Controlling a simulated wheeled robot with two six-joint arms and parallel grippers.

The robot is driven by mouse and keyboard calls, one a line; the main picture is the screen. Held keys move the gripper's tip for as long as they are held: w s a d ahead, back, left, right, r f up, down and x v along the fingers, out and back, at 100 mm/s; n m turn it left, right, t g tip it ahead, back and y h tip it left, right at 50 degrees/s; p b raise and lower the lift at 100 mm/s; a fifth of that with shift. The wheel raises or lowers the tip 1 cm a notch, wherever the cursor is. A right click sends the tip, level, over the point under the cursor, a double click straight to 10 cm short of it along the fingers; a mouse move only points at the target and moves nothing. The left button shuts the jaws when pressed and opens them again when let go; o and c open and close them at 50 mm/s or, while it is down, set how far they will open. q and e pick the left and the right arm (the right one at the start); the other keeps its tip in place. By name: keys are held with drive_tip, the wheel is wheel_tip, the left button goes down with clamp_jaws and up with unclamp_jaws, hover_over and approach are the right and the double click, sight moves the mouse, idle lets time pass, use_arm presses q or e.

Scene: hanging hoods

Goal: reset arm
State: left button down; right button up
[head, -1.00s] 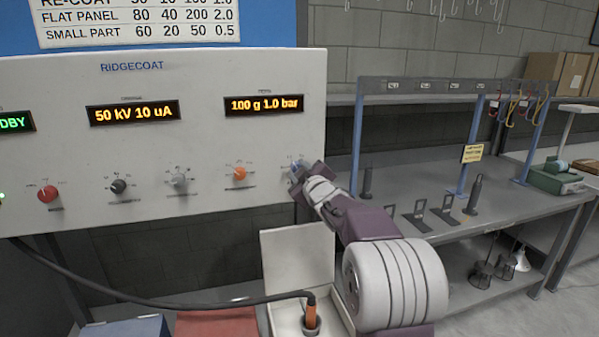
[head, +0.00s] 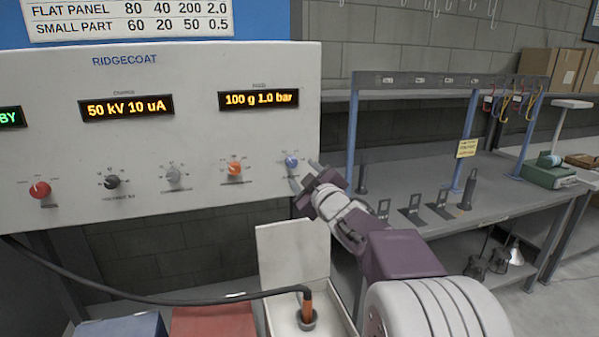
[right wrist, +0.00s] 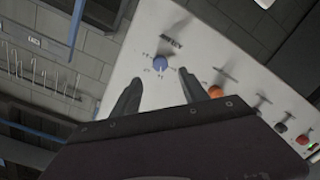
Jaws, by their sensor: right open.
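My right gripper (head: 304,177) is open and empty, just in front of the right end of the control panel (head: 200,240). The blue knob (head: 291,161) at the panel's right end is uncovered, just left of the fingertips. In the right wrist view, my right gripper (right wrist: 158,90) has its two fingers spread apart, with the blue knob (right wrist: 160,63) beyond the gap between them. The knob is apart from both fingers. My left gripper is not in view.
The panel also carries an orange knob (head: 234,169), a grey knob (head: 174,175), a black knob (head: 112,181) and a red knob (head: 40,189). An open white box (head: 290,255) stands below. A grey workbench (head: 500,205) with racks is at the right.

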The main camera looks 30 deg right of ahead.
drive_tip(key=shift+s+f, duration=0.1)
idle(0.4)
drive_tip(key=w+a+f+n+g+y+p, duration=0.1)
drive_tip(key=a+y+p, duration=0.1)
drive_tip(key=a, duration=0.3)
drive_tip(key=w+a+f+y+p, duration=0.1)
drive_tip(key=a+f+y+p, duration=0.1)
drive_tip(key=a, duration=0.4)
drive_tip(key=s+a+f+m+g+p, duration=0.1)
drive_tip(key=s+a+f+g, duration=0.2)
drive_tip(key=f, duration=0.4)
drive_tip(key=s+a+f+m+g, duration=0.1)
drive_tip(key=s+a+f+g, duration=0.1)
drive_tip(key=f, duration=0.4)
drive_tip(key=s+a+f+m+g, duration=0.1)
drive_tip(key=s+f+g, duration=0.4)
drive_tip(key=s, duration=0.5)
drive_tip(key=s+a+f+m+g, duration=0.1)
drive_tip(key=s+f+m+g, duration=0.3)
drive_tip(key=s+f, duration=0.5)
drive_tip(key=shift+s+a+f+g+p, duration=0.2)
drive_tip(key=shift+s+g+p, duration=0.15)
drive_tip(key=shift+s, duration=0.8)
drive_tip(key=shift+o, duration=0.5)
